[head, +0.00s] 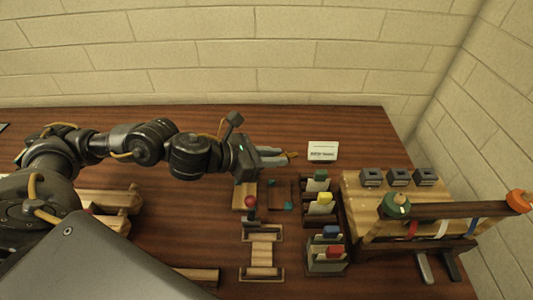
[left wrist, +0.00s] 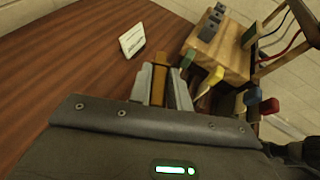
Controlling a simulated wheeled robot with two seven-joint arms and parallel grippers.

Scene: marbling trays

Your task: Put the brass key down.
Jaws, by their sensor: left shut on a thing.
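My left gripper (head: 284,156) reaches in from the left, its fingers pointing right above the dark wood table. It is shut on the brass key (head: 293,155), whose small golden tip shows past the fingertips. In the left wrist view the brass key (left wrist: 159,76) is a brown-gold piece between the two grey fingers of the left gripper (left wrist: 162,82). The part deeper between the fingers is hidden. I cannot tell how high the key is above the table. My right gripper is not in view.
A white card (head: 323,151) stands just right of the fingertips. Racks with coloured blocks (head: 324,222) and a light wood bench (head: 355,190) lie to the right. A red-knobbed lever (head: 250,203) stands in front. Bare table (head: 330,120) lies behind the arm.

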